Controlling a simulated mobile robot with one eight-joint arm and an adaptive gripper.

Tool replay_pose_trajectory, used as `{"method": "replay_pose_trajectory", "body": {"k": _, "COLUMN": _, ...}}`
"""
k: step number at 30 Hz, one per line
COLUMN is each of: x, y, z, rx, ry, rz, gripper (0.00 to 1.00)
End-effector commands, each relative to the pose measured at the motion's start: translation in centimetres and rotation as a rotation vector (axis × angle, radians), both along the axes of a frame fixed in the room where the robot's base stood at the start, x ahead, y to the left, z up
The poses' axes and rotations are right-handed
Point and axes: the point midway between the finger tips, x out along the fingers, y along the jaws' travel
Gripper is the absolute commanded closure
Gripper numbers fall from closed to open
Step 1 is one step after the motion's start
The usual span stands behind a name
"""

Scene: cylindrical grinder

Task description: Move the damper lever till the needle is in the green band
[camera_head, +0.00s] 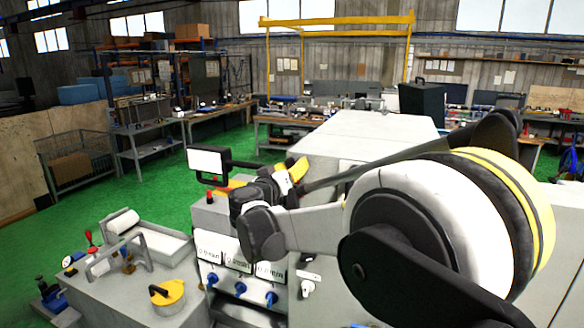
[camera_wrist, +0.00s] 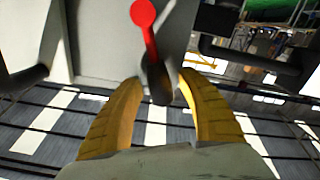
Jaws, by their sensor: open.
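A lever with a red knob (camera_wrist: 143,14), a red shaft and a dark lower part shows in the wrist view. Its lower part lies between the two yellow fingers of my gripper (camera_wrist: 160,80). The fingers are spread, and contact with the lever cannot be told. In the head view, my gripper (camera_head: 264,176) is above the grey machine's front. A small red part (camera_head: 210,197) shows just left of it; I cannot tell whether this is the same lever. No needle or green band can be made out in either view.
A screen (camera_head: 207,162) on a dark mount stands close behind my gripper. Blue knobs (camera_head: 240,289) line the panel below. A grey bench (camera_head: 115,290) at left holds a yellow round part (camera_head: 167,292), a tray and a red-knobbed lever (camera_head: 89,237). Green floor lies open beyond.

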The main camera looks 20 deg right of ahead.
Motion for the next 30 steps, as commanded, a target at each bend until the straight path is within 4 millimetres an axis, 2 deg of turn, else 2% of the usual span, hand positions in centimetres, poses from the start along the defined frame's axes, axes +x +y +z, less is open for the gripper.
{"method": "replay_pose_trajectory", "body": {"k": 5, "x": -2.1, "y": 1.6, "z": 0.0, "rx": 0.000, "ry": 0.000, "rz": 0.003, "gripper": 0.55}}
{"method": "replay_pose_trajectory", "body": {"k": 12, "x": -6.5, "y": 4.9, "z": 0.0, "rx": 0.000, "ry": 0.000, "rz": 0.004, "gripper": 0.55}}
{"method": "replay_pose_trajectory", "body": {"k": 18, "x": -9.0, "y": 6.5, "z": 0.0, "rx": 0.001, "ry": -0.001, "rz": 0.002, "gripper": 0.55}}
{"method": "replay_pose_trajectory", "body": {"k": 30, "x": -9.7, "y": 7.0, "z": 0.0, "rx": 0.001, "ry": -0.001, "rz": 0.000, "gripper": 0.55}}
